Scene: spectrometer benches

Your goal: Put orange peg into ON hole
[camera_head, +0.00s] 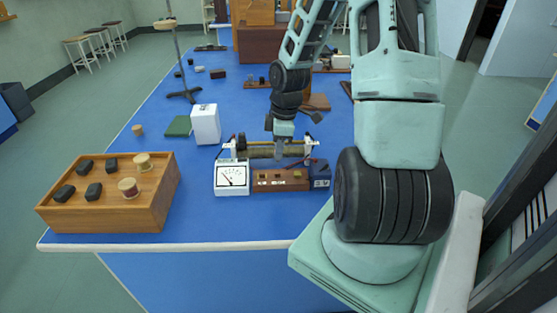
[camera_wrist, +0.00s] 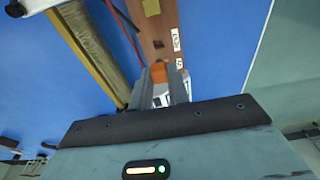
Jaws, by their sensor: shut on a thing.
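My gripper (camera_head: 282,133) hangs over the far side of the coil apparatus in the head view. In the wrist view my gripper (camera_wrist: 160,82) has its two grey fingers shut on the small orange peg (camera_wrist: 158,73). I cannot make out the peg in the head view. The wooden block (camera_head: 270,183) sits at the front, beside the white meter. It also shows in the wrist view (camera_wrist: 156,42), just beyond the fingertips, with small pale labels along one edge. The label text is too small to read surely, and the ON hole cannot be made out.
A coil on a rod (camera_head: 262,151) lies behind the block. The white meter (camera_head: 231,177) stands left, a dark blue box (camera_head: 319,174) right. A white box (camera_head: 205,124) stands behind. Blue table shows between.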

